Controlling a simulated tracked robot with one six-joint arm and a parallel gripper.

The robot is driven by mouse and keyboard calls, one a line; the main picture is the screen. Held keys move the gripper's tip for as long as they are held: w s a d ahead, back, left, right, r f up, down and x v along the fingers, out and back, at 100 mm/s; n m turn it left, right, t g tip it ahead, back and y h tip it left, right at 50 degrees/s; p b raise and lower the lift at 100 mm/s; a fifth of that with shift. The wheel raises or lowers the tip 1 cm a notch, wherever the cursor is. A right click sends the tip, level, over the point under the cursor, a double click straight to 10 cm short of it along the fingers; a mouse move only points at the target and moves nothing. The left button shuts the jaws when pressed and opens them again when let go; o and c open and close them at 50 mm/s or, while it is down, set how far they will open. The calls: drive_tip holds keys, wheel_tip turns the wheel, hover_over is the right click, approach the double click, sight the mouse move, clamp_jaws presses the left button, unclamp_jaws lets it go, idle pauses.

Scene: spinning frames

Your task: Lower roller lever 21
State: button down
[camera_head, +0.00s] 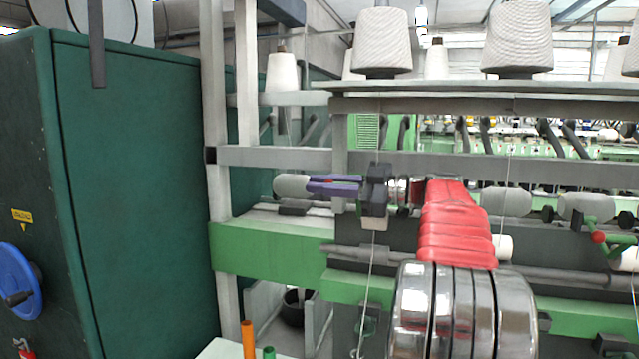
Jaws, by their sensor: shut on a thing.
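My gripper (310,184) is at the left end of the spinning frame, with its two purple fingers pointing left. The fingers are nearly closed, and their tips meet the right end of a grey-white rounded roller (290,186). This roller appears to belong to the roller lever that my gripper is shut on. The gripped part is mostly hidden between the fingers, and no lever number can be read. The roller lies level, just above a dark block on the frame's rail.
A tall green cabinet (140,190) with a blue handwheel (18,283) stands at the left. Grey-white rollers (505,202) continue along the frame to the right. Large yarn cones (382,42) stand on the shelf above. A green beam (270,250) runs below the gripper. Orange (248,340) and green tubes stand at the bottom.

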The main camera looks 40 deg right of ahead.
drive_tip(key=c, duration=1.8)
unclamp_jaws()
drive_tip(key=shift+w, duration=0.1)
drive_tip(key=shift+d, duration=0.1)
drive_tip(key=v, duration=1.3)
drive_tip(key=shift+s, duration=0.35)
